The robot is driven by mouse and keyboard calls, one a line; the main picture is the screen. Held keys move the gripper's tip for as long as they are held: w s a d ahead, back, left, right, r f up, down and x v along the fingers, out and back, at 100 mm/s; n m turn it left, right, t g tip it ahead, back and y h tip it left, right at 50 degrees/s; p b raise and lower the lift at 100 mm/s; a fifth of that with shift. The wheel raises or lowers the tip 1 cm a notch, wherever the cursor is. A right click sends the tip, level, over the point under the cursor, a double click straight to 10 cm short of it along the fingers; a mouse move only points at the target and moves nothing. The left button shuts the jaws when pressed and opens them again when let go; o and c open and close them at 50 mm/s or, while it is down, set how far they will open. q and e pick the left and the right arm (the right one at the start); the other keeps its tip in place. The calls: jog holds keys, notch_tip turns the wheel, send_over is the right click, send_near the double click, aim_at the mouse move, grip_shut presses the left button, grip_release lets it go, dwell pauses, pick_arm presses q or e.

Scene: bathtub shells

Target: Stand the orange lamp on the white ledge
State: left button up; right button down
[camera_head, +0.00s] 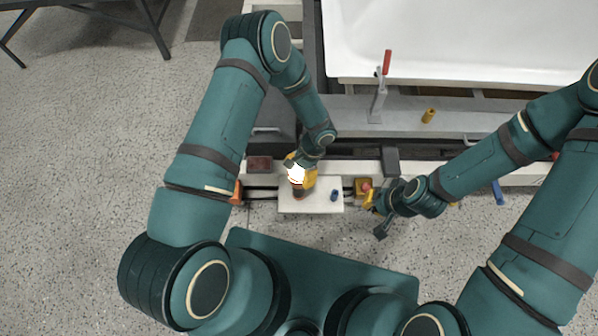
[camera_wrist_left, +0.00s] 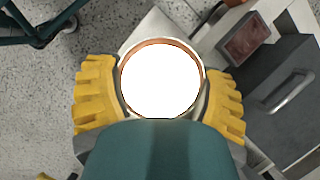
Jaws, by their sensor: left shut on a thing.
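The orange lamp (camera_head: 297,173) has a glowing white top. In the left wrist view the lamp (camera_wrist_left: 160,80) is a bright white disc with an orange rim, between the two yellow fingers. My left gripper (camera_head: 302,176) is shut on it, and its fingers hide part of its side. The lamp is over the left part of the white ledge (camera_head: 316,205). From above I cannot tell whether its base touches the ledge. My right gripper (camera_head: 373,201) is right of the ledge, beside a yellow box with a red button; its opening is unclear.
A small blue object (camera_head: 334,196) stands on the ledge, right of the lamp. The yellow box with the red button (camera_head: 364,188) is at the ledge's right. A dark red block (camera_head: 259,164) lies to the left. The white bathtub shell (camera_head: 450,40) lies beyond the grey rail.

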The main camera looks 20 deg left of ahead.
pick_arm(q)
jog(key=shift+f, duration=0.1)
jog(key=o, duration=1.2)
jog(key=shift+o, duration=0.2)
jog(key=p+v, duration=0.2)
jog(key=v, duration=1)
jog(key=s+r+n+t+h, duration=0.3)
jog(key=s+n+h, duration=0.3)
jog(key=s+n, duration=0.3)
jog(key=shift+s+n+t, duration=0.3)
jog(key=shift+s+t, duration=0.6)
jog(key=shift+s, duration=1)
